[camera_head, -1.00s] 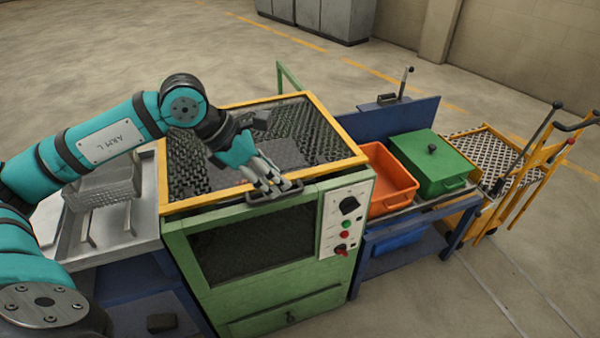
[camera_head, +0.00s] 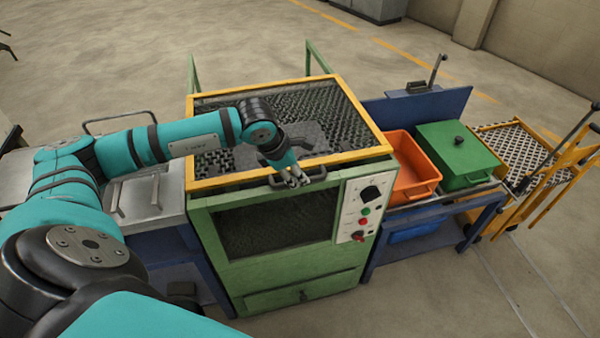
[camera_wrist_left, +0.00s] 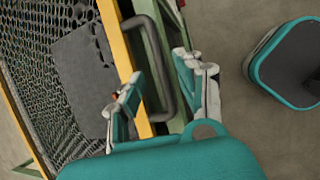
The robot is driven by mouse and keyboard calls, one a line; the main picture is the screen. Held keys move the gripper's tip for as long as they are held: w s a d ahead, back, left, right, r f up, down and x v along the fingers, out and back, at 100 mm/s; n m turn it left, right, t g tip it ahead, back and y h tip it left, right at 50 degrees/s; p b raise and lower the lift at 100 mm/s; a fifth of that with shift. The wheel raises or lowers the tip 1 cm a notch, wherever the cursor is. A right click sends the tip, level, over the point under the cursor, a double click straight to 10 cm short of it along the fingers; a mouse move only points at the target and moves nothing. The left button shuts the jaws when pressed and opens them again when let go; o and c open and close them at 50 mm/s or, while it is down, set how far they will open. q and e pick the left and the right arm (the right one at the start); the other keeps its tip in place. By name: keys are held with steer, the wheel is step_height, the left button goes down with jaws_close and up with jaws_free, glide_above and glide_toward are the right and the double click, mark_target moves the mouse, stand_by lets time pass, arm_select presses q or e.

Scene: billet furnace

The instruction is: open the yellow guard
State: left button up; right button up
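The yellow guard (camera_head: 240,182) is a yellow frame with dark mesh, lying flat over the top of the green furnace cabinet (camera_head: 222,232). A dark bar handle (camera_head: 318,175) is at its front edge. My left gripper (camera_head: 295,178) is at this handle, its fingers pointing down toward it. In the left wrist view, the guard's yellow edge (camera_wrist_left: 120,45) and the handle (camera_wrist_left: 152,45) show. The fingers of my left gripper (camera_wrist_left: 162,88) stand apart, with the handle between them; I cannot tell whether they touch it. My right gripper is not in view.
A control panel (camera_head: 357,222) is at the cabinet's front right. An orange bin (camera_head: 413,185) and a green lidded box (camera_head: 462,158) stand on a blue bench to the right. A metal bench (camera_head: 150,200) adjoins on the left. Two green posts (camera_head: 192,75) rise behind the guard.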

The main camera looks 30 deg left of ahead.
arm_select(q)
steer(key=shift+x, duration=1.7)
jaws_close()
